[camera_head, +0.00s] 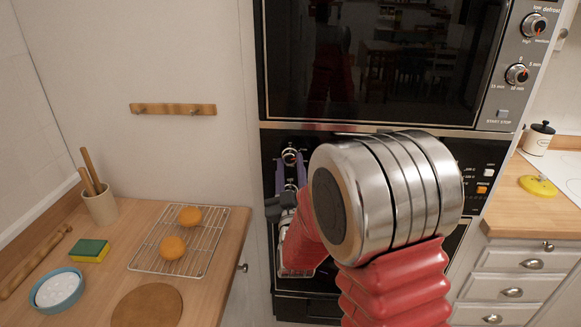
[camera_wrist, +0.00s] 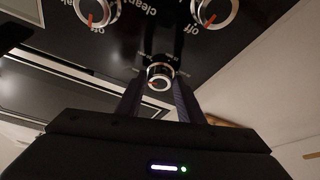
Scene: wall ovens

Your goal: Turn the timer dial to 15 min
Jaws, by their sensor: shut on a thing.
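The dial marked 5, 10 and 15 min (camera_head: 517,73) is on the right-hand panel of the upper oven. The jaws are shut on this knob.
Another knob (camera_head: 535,25) sits above the minute dial, and a start/stop button (camera_head: 503,113) below it. The wrist view shows two more knobs, (camera_wrist: 97,10) and (camera_wrist: 214,10), marked Off. A counter with a wire rack (camera_head: 205,257) stands left.

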